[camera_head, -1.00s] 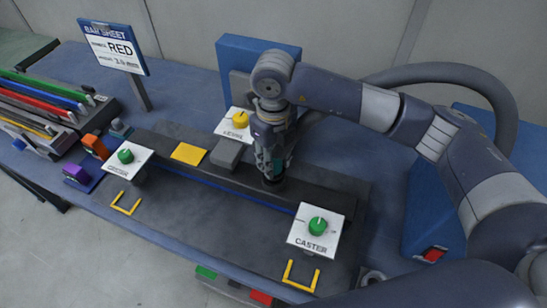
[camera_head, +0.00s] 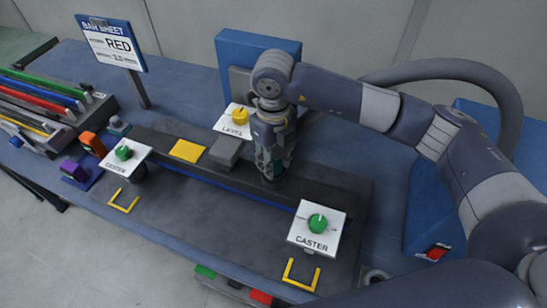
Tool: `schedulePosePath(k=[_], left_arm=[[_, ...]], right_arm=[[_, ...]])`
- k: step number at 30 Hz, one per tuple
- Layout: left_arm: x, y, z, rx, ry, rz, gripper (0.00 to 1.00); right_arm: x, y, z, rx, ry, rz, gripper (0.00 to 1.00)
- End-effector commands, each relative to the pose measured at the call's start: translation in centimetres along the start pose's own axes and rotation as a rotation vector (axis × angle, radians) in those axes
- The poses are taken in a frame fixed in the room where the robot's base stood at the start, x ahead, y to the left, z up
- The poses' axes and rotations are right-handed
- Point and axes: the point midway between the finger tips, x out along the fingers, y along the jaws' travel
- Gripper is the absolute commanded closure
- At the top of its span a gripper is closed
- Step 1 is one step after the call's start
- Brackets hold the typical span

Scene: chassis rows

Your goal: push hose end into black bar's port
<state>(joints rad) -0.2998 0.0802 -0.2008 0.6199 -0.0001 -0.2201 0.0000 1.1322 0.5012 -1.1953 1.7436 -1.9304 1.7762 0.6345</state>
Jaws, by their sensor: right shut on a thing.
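The black bar (camera_head: 325,186) runs across the table from back left to right, behind a blue strip. My right gripper (camera_head: 272,172) points down over the middle of this bar, just right of a grey block. It is shut on the hose end, which the fingers hide almost wholly; only a dark patch shows at the tips. The port is hidden beneath the gripper, so I cannot tell whether the hose end is in it. My left gripper is out of view.
A yellow "LEVEL" knob (camera_head: 240,117) stands behind the bar. Green "CASTER" knobs stand at left (camera_head: 123,153) and right (camera_head: 318,222). A yellow plate (camera_head: 188,150) lies on the bar.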

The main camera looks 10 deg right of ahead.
Motion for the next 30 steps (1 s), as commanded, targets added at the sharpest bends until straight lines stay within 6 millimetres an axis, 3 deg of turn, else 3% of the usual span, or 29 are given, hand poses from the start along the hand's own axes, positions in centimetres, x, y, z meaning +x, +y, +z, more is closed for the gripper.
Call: schedulePosePath(k=[15, 26, 27, 30], left_arm=[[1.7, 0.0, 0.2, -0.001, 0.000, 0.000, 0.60], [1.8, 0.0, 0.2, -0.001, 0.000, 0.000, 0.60], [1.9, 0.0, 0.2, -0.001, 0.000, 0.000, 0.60], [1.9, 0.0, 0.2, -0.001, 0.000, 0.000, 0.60]], right_arm=[[1.7, 0.0, 0.0, 0.000, -0.001, 0.000, 0.96], [1.9, 0.0, 0.0, 0.000, 0.001, 0.000, 0.96], [2.0, 0.0, 0.0, 0.000, 0.001, 0.000, 0.64], [2.0, 0.0, 0.0, 0.000, 0.001, 0.000, 0.45]])
